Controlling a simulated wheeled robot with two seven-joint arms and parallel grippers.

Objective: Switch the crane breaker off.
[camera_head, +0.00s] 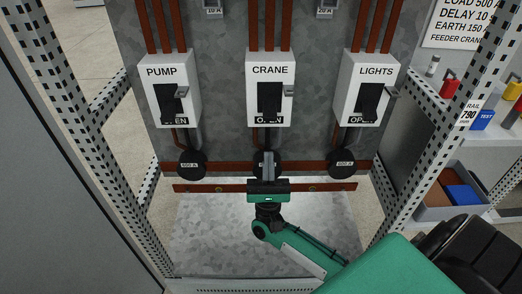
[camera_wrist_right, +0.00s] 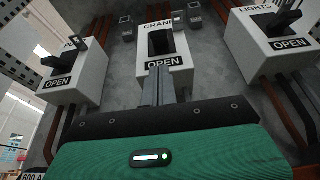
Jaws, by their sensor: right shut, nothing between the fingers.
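The crane breaker is a white box labelled CRANE (camera_head: 269,72), the middle one of three on the grey panel. Its black handle (camera_head: 269,100) hangs low on the front, partly covering the word OPEN in the head view. In the right wrist view the crane breaker (camera_wrist_right: 181,46) shows its handle (camera_wrist_right: 160,42) above a clear OPEN label. My right gripper (camera_head: 268,157) is shut and empty, its fingers pointing up below the box. The finger tips (camera_wrist_right: 159,72) look close under the OPEN label; I cannot tell whether they touch. My left gripper is not in view.
The PUMP breaker (camera_head: 169,92) is left of the crane breaker and the LIGHTS breaker (camera_head: 362,90) right, with similar black handles. Small grey hasps sit beside the handles. Perforated posts (camera_head: 78,130) frame the bay. A shelf (camera_head: 500,140) and a bin (camera_head: 420,213) stand at right.

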